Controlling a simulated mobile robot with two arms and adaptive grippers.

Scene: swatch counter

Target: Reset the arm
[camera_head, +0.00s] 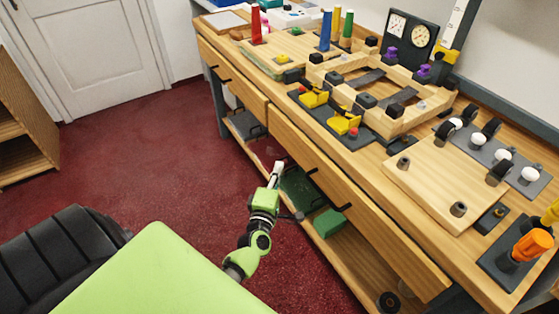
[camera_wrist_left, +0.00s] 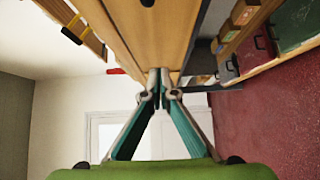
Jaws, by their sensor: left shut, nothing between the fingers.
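My left arm is green and black and reaches out over the red floor in the head view. Its left gripper (camera_head: 278,168) is near the front of the wooden workbench (camera_head: 349,210), below the level of the top. In the left wrist view the gripper (camera_wrist_left: 160,75) has its two fingers meeting at the tips, with nothing between them. The view from the wrist looks sideways along the bench front. My right gripper is in neither view.
The bench top holds a wooden frame (camera_head: 398,77), a wooden board (camera_head: 440,182), an orange-handled tool (camera_head: 532,245) and coloured posts. Green bins (camera_head: 329,222) stand on the lower shelf. A shelf unit (camera_head: 22,125) stands at the left. Red floor (camera_head: 150,160) between is clear.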

